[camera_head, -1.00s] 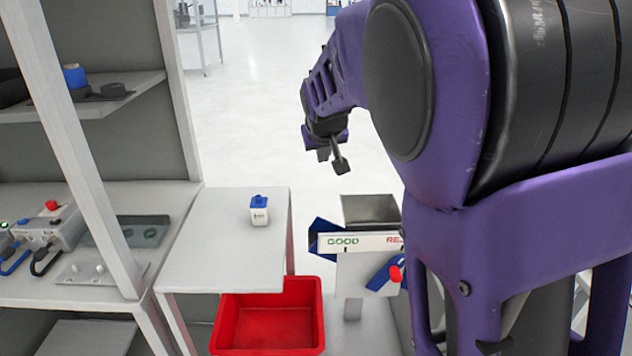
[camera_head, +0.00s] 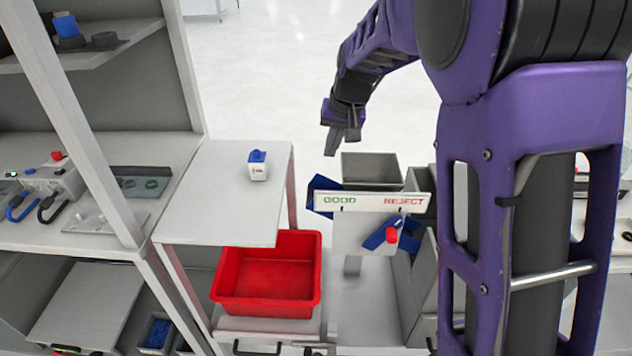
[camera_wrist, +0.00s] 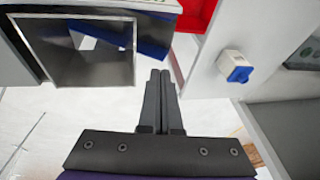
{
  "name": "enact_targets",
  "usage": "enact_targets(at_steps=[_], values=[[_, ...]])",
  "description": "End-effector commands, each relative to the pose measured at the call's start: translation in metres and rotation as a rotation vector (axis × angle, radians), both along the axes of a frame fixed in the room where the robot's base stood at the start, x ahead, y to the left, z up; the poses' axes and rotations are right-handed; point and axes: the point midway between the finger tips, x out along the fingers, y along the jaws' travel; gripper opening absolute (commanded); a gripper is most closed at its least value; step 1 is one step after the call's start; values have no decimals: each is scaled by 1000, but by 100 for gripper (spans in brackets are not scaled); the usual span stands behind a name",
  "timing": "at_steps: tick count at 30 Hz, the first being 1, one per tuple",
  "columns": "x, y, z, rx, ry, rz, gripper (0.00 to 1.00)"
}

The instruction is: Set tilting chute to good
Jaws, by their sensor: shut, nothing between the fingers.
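The tilting chute stands right of the small table, with a white sign (camera_head: 372,202) reading GOOD on the left and REJECT on the right. Its open metal hopper (camera_head: 371,169) is behind the sign and shows in the wrist view (camera_wrist: 85,75). A blue lever with a red knob (camera_head: 391,235) sits below the sign, toward the REJECT side. A blue chute part (camera_head: 322,194) shows at the left end. My gripper (camera_head: 343,150) is shut and empty, above and behind the hopper's left side; its fingers also show in the wrist view (camera_wrist: 160,85), beside the hopper.
A red bin (camera_head: 267,305) sits below. A shelf unit with a control box (camera_head: 52,180) stands at left. Open floor lies behind the chute.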

Motion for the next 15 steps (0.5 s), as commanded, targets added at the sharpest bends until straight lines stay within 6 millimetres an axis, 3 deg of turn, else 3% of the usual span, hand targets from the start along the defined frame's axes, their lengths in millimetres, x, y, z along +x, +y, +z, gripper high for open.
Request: enact_targets(at_steps=[8,15], values=[[6,4,-23,-2,3,1,0],[21,14,-71,-2,4,1,0]])
